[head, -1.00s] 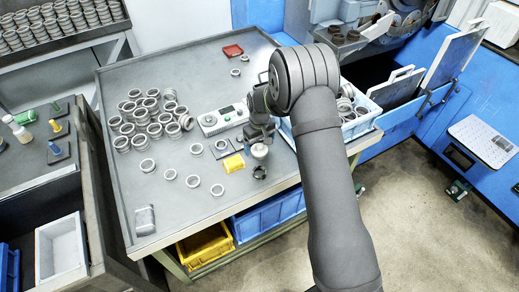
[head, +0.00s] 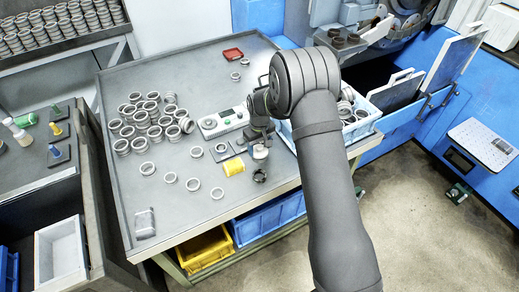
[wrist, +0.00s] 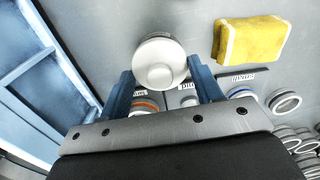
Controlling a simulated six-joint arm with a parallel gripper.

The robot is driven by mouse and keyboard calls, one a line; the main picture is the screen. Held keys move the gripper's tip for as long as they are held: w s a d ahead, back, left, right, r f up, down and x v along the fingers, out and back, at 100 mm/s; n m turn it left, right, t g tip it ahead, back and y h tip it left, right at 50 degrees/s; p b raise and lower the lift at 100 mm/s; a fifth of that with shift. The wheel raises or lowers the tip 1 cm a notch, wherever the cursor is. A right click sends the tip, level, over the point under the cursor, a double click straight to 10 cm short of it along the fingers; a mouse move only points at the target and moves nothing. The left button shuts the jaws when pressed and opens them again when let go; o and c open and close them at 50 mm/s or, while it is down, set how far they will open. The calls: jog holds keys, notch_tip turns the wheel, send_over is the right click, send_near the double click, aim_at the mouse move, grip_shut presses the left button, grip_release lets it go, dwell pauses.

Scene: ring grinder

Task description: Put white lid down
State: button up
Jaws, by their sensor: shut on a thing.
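The white lid (head: 260,152) is near the front right edge of the grey table, just below my gripper (head: 259,139). In the wrist view the round white lid (wrist: 160,62) sits between the two blue fingers of my gripper (wrist: 162,82), which is shut on it. My arm hides part of the area around it in the head view. I cannot tell whether the lid touches anything beneath it.
A yellow sponge (head: 233,166) lies left of the lid; a dark round piece (head: 260,175) is in front. A grey-white device (head: 222,121), loose metal rings (head: 150,115) and a white-blue crate (head: 362,124) are nearby.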

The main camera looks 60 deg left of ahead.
aim_at(259, 147)
notch_tip(259, 147, up, 9)
jog(key=shift+f, duration=0.1)
jog(key=w+d+f+m, duration=0.2)
jog(key=w+d+m, duration=0.3)
jog(key=w+d, duration=1)
jog(key=w+d+f+m, duration=0.2)
jog(key=w+d+m, duration=0.3)
jog(key=w+d, duration=1.1)
jog(key=w+d+f+m, duration=0.1)
jog(key=d+m, duration=0.7)
jog(key=d, duration=2.2)
jog(key=shift+w+d+f+m, duration=0.15)
jog(key=shift+w+d+m, duration=0.25)
jog(key=shift+w, duration=0.1)
